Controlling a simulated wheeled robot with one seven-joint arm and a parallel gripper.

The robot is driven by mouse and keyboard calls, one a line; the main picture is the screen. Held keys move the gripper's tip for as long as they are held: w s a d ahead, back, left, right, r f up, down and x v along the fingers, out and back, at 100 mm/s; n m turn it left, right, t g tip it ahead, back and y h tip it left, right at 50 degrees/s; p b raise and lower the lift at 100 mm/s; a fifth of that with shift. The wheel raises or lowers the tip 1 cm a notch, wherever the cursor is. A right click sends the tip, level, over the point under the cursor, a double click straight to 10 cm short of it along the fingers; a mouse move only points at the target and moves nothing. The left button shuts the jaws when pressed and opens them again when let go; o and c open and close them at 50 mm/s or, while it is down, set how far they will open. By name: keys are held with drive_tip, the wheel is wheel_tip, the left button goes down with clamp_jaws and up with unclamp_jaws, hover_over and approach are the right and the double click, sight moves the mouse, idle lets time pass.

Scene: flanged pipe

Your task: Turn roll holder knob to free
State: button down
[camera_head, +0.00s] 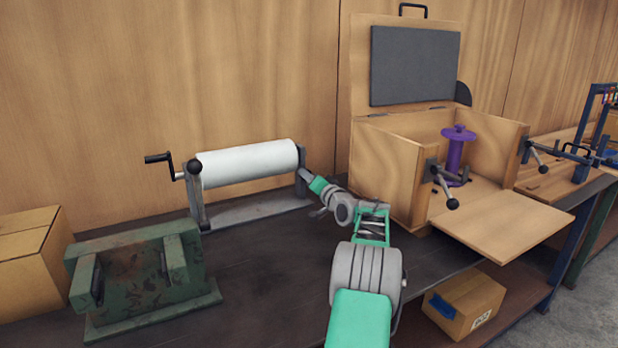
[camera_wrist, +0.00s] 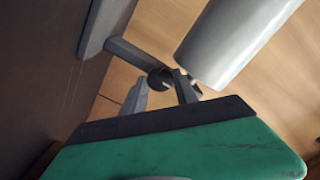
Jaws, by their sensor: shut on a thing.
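The roll holder has a grey base (camera_head: 245,209) on the bench, and a white roll (camera_head: 248,162) lies across its two end posts. In the wrist view the roll (camera_wrist: 232,42) shows at upper right. A dark round knob (camera_wrist: 160,77) sits at the end of a grey bar there, between my fingertips. My gripper (camera_head: 306,176) reaches the right end of the holder, and its fingers (camera_wrist: 165,84) are closed on this knob. In the head view my gripper hides the knob. How far the knob is turned cannot be told.
A black-handled crank (camera_head: 160,158) and a black ball (camera_head: 194,167) are at the holder's left end. A green metal block (camera_head: 135,270) stands front left, beside a cardboard box (camera_head: 28,262). An open wooden case (camera_head: 385,172) with a purple spool (camera_head: 456,155) stands close right of my arm.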

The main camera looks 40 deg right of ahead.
idle(0.4)
drive_tip(key=c, duration=0.9)
unclamp_jaws()
drive_tip(key=shift+c, duration=0.2)
drive_tip(key=shift+r, duration=0.1)
